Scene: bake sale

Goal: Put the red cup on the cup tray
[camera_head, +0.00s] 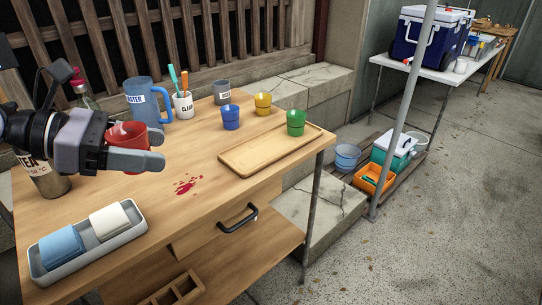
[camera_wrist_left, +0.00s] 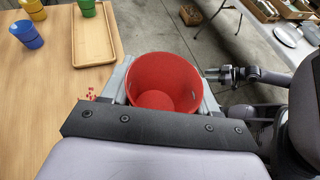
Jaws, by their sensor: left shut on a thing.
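The red cup (camera_head: 128,132) is held in my left gripper (camera_head: 155,148), with one finger on each side of it. It is upright and above the left part of the table. In the left wrist view the red cup (camera_wrist_left: 165,82) is seen from above, open and empty. The wooden tray (camera_head: 250,158) lies to the right on the table, apart from the cup. A green cup (camera_head: 296,122) stands at its far right end; most of the tray is bare. My right gripper (camera_wrist_left: 215,74) shows small in the left wrist view; its jaws are unclear.
A blue cup (camera_head: 231,117) and a yellow cup (camera_head: 263,104) stand behind the tray. A blue pitcher (camera_head: 145,100), a white utensil cup (camera_head: 183,105) and a grey cup (camera_head: 222,92) stand at the back. A napkin tray (camera_head: 88,252) is in front. Red spots (camera_head: 188,184) mark the table.

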